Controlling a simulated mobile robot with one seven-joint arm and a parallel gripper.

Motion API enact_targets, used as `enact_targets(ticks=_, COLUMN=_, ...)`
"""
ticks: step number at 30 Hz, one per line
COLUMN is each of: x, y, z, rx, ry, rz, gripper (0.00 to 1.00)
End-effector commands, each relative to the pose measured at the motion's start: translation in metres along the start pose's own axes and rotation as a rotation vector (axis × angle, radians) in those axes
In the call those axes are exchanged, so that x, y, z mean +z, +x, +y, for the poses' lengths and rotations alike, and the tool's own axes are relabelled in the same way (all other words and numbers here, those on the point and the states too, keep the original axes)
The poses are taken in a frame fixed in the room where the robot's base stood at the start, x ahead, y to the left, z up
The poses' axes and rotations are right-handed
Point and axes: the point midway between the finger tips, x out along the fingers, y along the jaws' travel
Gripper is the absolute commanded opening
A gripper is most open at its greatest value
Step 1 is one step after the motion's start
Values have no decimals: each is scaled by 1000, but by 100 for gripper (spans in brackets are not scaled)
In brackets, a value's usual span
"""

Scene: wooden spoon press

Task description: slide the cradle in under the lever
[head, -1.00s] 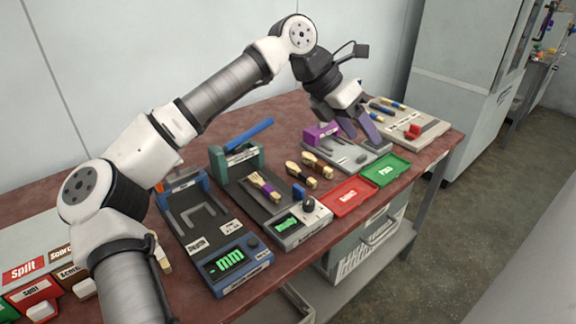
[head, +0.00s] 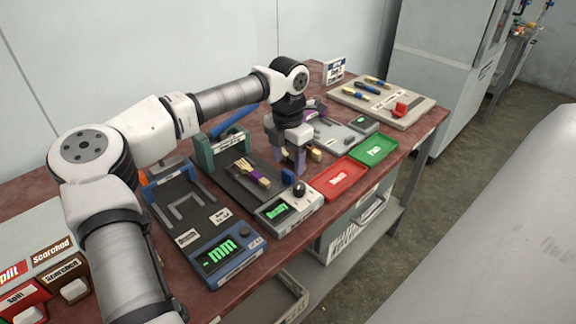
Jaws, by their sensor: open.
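The press is a dark bed (head: 232,180) with a green upright frame (head: 206,158) at its far end and a raised blue lever (head: 234,121) above that. On the bed lies a pale wooden piece in a purple holder, which looks like the cradle (head: 258,178); it sits in front of the frame, not under the lever. My gripper (head: 290,164) is open and points down just right of the bed, apart from the cradle. A small blue block (head: 288,176) is just below its fingertips; whether they touch it I cannot tell.
A grey box with a green "Ready" display (head: 275,211) is at the press's near end. A red tray (head: 340,180) and a green tray (head: 374,150) lie to the right. A blue measuring device (head: 228,255) stands left. A wooden piece (head: 316,155) is partly hidden behind my gripper.

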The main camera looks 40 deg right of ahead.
Motion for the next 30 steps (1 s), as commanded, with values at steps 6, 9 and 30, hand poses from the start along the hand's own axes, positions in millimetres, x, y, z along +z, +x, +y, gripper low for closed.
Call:
enact_targets(ticks=6, x=0, y=25, z=0, rx=-1, ry=0, rz=1, gripper=56)
enact_targets(ticks=9, x=0, y=29, z=0, rx=-1, ry=0, rz=-1, gripper=56)
enact_targets(ticks=30, x=0, y=30, z=-1, rx=-1, ry=1, rz=-1, gripper=0)
